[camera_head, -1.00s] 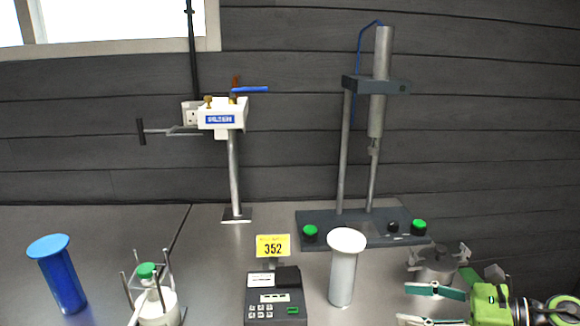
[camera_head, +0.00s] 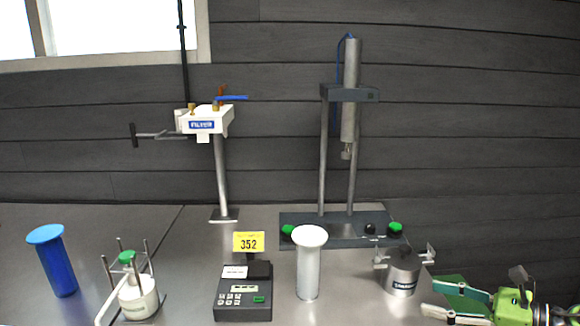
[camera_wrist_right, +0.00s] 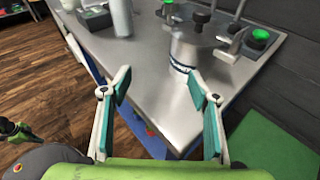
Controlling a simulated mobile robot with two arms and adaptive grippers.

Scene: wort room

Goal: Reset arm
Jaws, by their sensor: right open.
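My right gripper (camera_head: 432,298) is open and empty at the lower right of the head view. Its teal-padded fingers point left, just right of and below a metal pot (camera_head: 403,272) with side clamps, apart from it. In the right wrist view the open fingers (camera_wrist_right: 160,75) show nothing between them but the bench top and its edge. The pot (camera_wrist_right: 193,52) stands beyond the right finger there. My left gripper cannot be made out in either view.
On the metal bench (camera_head: 180,240) stand a blue cylinder (camera_head: 55,265), a white pot in a wire frame (camera_head: 138,298), a meter reading 352 (camera_head: 243,300), a white cylinder (camera_head: 308,270), a filter stand (camera_head: 222,180) and a two-post stand (camera_head: 323,160). Floor (camera_wrist_right: 40,80) lies beyond the edge.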

